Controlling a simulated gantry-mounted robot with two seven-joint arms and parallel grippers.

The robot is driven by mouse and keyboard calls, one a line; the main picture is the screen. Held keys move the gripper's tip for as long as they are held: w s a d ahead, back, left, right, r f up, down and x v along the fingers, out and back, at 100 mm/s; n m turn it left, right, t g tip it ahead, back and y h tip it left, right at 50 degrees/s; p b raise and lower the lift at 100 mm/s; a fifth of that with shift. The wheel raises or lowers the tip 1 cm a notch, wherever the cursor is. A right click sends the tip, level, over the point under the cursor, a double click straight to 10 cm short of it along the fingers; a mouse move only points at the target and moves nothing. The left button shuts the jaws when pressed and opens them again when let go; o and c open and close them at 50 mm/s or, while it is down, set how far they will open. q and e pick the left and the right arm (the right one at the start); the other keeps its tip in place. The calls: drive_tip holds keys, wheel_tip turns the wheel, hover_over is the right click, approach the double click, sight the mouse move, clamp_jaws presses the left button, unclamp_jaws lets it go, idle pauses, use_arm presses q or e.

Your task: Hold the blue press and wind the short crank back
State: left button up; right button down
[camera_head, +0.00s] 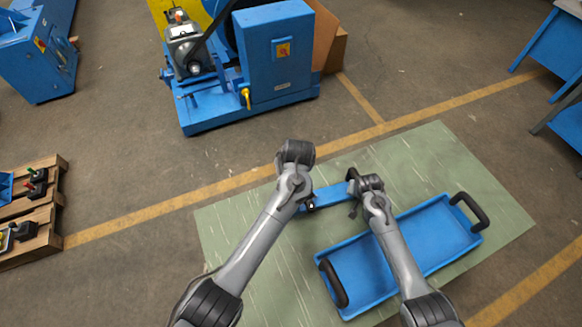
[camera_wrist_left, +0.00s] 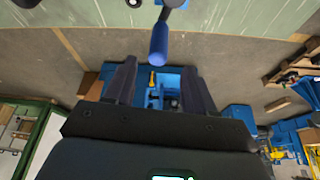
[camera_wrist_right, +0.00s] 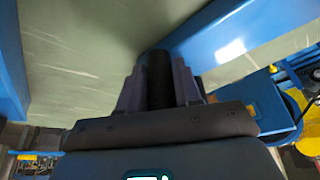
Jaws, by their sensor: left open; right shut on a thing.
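The blue press (camera_head: 328,195) stands on the green mat between my two grippers in the head view. Its blue body also shows at the upper right of the right wrist view (camera_wrist_right: 215,35). My right gripper (camera_wrist_right: 158,85) is shut on a black upright handle (camera_wrist_right: 157,65) beside that body. My left gripper (camera_head: 296,152) is open at the left end of the press; its fingertips are hard to make out from the head. In the left wrist view, the crank's blue grip (camera_wrist_left: 158,45) lies just beyond the open fingers (camera_wrist_left: 160,88), roughly between them. The crank's arm is mostly out of frame.
A blue tray (camera_head: 440,205) with black end handles lies on the green mat (camera_head: 235,240) by my right arm. A large blue machine (camera_head: 275,60) stands behind. A wooden pallet (camera_head: 45,215) with small parts is at the far left. The floor between is clear.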

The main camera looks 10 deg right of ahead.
use_arm(q)
drive_tip(key=shift+v, duration=1.3)
drive_tip(key=shift+w+d+f+m+g+h, duration=0.15)
drive_tip(key=shift+w+f+m+h, duration=0.5)
drive_tip(key=shift+f+m, duration=1.1)
drive_tip(key=shift+w+a+f+m+g+h, duration=0.15)
drive_tip(key=shift+w+f+m+h, duration=0.25)
drive_tip(key=shift+w+f+m, duration=1.2)
drive_tip(key=shift+w+d+f+m+g+h, duration=0.15)
drive_tip(key=shift+f+m+h, duration=0.7)
drive_tip(key=shift+f, duration=1.6)
drive_tip(key=shift+s+m+y, duration=0.1)
drive_tip(key=shift+m+y, duration=0.2)
